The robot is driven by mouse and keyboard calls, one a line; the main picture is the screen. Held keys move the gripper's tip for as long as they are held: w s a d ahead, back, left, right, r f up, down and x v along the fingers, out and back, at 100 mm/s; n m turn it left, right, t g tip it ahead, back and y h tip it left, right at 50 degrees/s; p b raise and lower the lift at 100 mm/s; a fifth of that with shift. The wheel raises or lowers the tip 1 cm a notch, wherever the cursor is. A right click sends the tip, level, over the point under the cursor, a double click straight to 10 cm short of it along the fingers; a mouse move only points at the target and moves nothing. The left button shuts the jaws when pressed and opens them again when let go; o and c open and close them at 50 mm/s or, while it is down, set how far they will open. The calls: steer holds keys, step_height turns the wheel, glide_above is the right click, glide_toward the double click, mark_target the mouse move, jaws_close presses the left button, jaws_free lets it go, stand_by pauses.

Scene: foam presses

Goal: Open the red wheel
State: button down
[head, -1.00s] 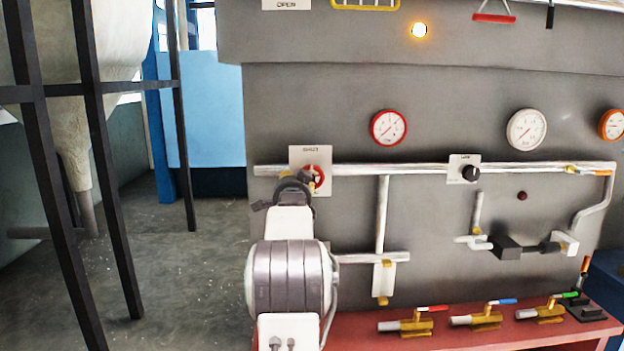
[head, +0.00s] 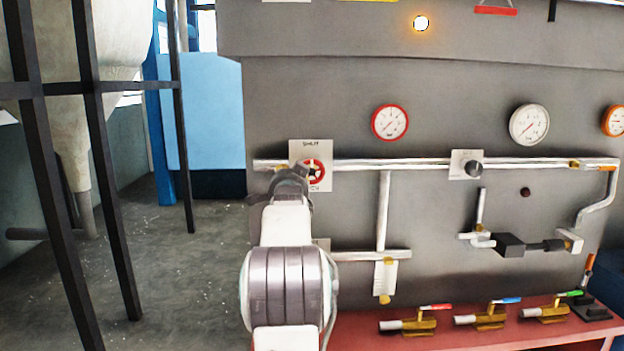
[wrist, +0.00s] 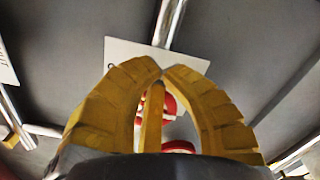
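The red wheel (head: 321,166) is mounted on a white plate (head: 325,147) marked SHUT at the top, with part of a lower marking showing, at the left of the grey panel. My gripper (head: 313,173) is right at the wheel and covers its left part. In the wrist view, the yellow fingers of my gripper (wrist: 161,73) curve inward and their tips nearly meet. Red parts of the wheel (wrist: 169,104) show between the fingers, with a narrow yellow piece in front. I cannot tell whether the fingers touch or grip the wheel.
A pipe (head: 420,165) runs right from the plate to a black knob (head: 473,168). Gauges (head: 390,122) sit above. Several valves with coloured handles (head: 421,319) stand on a red ledge (head: 370,329). Dark posts (head: 118,230) stand at left; the floor between them and the panel is clear.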

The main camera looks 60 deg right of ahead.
steer(key=shift+f+b+v, duration=0.2)
steer(key=shift+b+v, duration=1.55)
steer(key=shift+v, duration=0.75)
steer(key=shift+s+r, duration=0.1)
steer(key=shift+s, duration=0.05)
steer(key=w+d+r+m+p, duration=0.2)
steer(key=d+m+p, duration=0.1)
steer(key=d+m, duration=0.2)
steer(key=shift+w+d+r+m, duration=0.15)
steer(key=shift+d+r+m, duration=0.15)
steer(key=shift+m, duration=0.3)
steer(key=shift+r, duration=0.1)
steer(key=shift+w+a+f, duration=0.1)
steer(key=shift+f, duration=0.25)
